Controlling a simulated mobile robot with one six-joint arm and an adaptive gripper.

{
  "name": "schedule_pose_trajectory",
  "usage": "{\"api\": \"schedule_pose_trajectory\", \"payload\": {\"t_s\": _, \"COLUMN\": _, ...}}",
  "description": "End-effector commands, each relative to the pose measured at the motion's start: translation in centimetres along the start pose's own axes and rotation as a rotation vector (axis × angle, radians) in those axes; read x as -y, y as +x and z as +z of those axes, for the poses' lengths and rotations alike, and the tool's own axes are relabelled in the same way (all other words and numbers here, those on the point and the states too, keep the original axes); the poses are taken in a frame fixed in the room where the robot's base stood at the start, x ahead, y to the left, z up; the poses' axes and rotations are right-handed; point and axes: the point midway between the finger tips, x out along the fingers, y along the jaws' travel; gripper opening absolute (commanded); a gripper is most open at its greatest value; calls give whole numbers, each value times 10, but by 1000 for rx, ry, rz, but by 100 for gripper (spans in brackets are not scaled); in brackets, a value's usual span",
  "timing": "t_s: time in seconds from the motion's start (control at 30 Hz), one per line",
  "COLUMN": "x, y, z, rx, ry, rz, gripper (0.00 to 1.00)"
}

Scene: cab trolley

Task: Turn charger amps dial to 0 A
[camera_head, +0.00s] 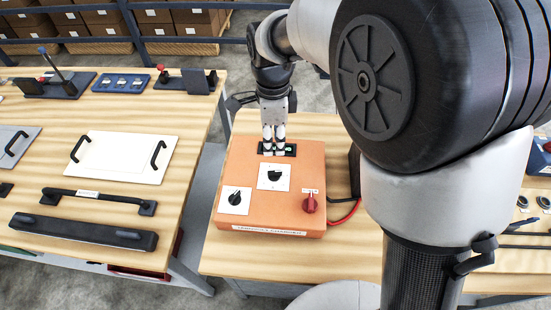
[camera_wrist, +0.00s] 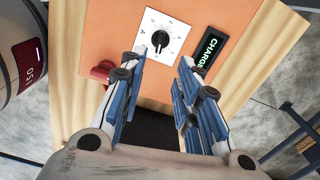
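An orange charger box (camera_head: 240,160) stands on a wooden table. Its top has a black dial on a white plate (camera_head: 267,186) in the middle, and a second black dial (camera_head: 235,197) at the front left. The wrist view shows one black dial (camera_wrist: 159,38) with tick marks, probably the middle one. Labels are too small to read, so I cannot tell which is amps or its setting.
A red knob (camera_head: 310,203) stands at the box's front right, near a red cable (camera_head: 346,214). The display reading CHARGE (camera_wrist: 208,48) is beside the right finger. A left table (camera_head: 180,115) holds handles and panels. My arm hides much of the right side.

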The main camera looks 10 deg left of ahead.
Motion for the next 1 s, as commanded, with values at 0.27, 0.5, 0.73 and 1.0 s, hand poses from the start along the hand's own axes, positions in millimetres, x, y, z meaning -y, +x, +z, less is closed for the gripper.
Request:
{"api": "schedule_pose_trajectory", "payload": {"t_s": 0.27, "x": -1, "y": 67, "z": -1, "rx": -1, "ry": 0, "rz": 3, "gripper": 30}}
{"api": "schedule_pose_trajectory", "payload": {"t_s": 0.5, "x": -1, "y": 112, "z": -1, "rx": -1, "ry": -1, "rz": 3, "gripper": 30}}
{"api": "schedule_pose_trajectory", "payload": {"t_s": 0.73, "x": 0, "y": 131, "z": 0, "rx": 0, "ry": -1, "rz": 0, "gripper": 30}}
{"api": "schedule_pose_trajectory", "payload": {"t_s": 1.0, "x": 0, "y": 133, "z": 0, "rx": 0, "ry": -1, "rz": -1, "gripper": 30}}
